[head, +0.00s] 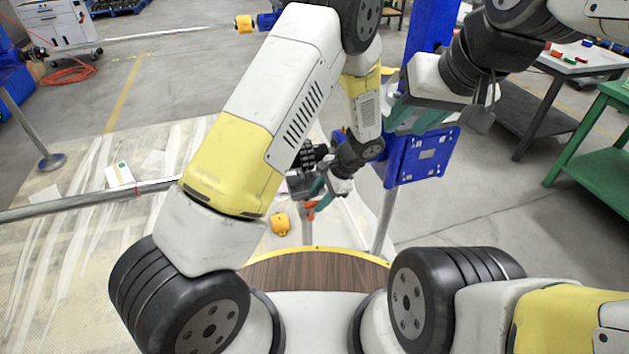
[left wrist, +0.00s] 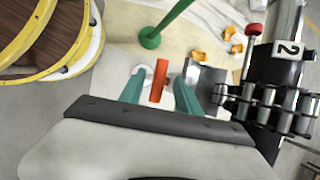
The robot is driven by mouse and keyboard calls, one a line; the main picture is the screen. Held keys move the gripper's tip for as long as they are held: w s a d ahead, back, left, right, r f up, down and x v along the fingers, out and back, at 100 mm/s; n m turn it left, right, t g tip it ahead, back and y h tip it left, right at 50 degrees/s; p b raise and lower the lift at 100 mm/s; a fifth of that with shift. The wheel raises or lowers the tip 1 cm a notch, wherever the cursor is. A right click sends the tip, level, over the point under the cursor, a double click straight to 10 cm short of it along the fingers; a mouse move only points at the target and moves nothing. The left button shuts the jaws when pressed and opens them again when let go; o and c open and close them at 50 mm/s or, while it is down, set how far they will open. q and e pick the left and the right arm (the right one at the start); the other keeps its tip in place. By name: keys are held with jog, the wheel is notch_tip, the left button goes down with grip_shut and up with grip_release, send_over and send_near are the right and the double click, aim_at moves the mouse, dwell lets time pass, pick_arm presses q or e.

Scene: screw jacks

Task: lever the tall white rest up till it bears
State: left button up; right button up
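An orange-red bar (left wrist: 159,80) stands between the teal fingers of my left gripper (left wrist: 155,92), with a gap visible on each side. In the head view my left gripper (head: 322,190) is low, beyond the front of my base, with the orange-red part (head: 310,207) at its fingers. Beside it is a dark device with metal rollers (left wrist: 265,106) and a label "2" (left wrist: 289,49). My right gripper (head: 416,116) is raised before a blue plate, its teal fingers apart and empty. I cannot clearly pick out a tall white rest; my left arm covers much of this area.
A blue stand with a plate (head: 420,155) is right of my left gripper. A metal pipe (head: 90,200) crosses at the left. A green post (left wrist: 150,38) stands beyond the orange-red bar. A yellow-orange object (head: 280,223) lies on the floor. A green table (head: 595,150) is at the right.

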aim_at(315, 203)
pick_arm(q)
jog(key=shift+x, duration=1.9)
grip_shut()
